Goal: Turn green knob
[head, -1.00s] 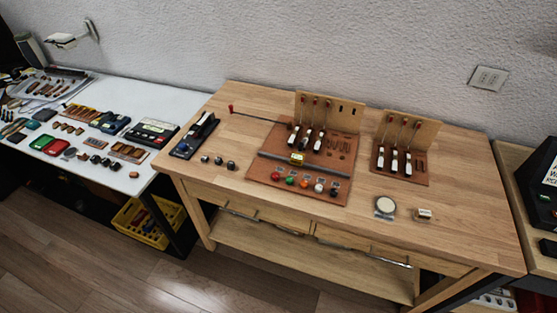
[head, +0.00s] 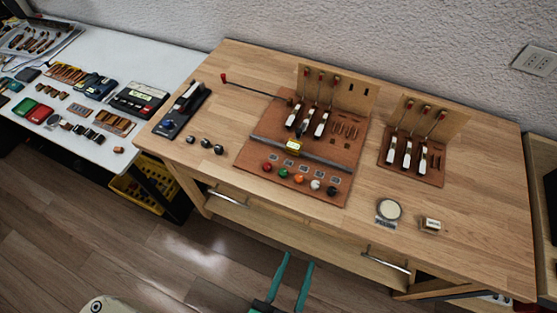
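The green knob (head: 283,173) sits in a row of coloured knobs along the front of a brown board (head: 345,172) on the wooden table. A red knob (head: 267,167) is to its left and an orange knob (head: 298,178) to its right. My gripper (head: 298,258) shows at the bottom centre, with two teal fingers spread apart and nothing visible between them. In the picture it is below the knobs, in front of the table, and clear of the green knob.
White knob (head: 315,185) and black knob (head: 332,190) continue the row. Three dark knobs (head: 205,143) stand to the left. A round pale disc (head: 389,209) and a small block (head: 431,224) lie at the right. The table's front drawer handle (head: 387,259) sticks out.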

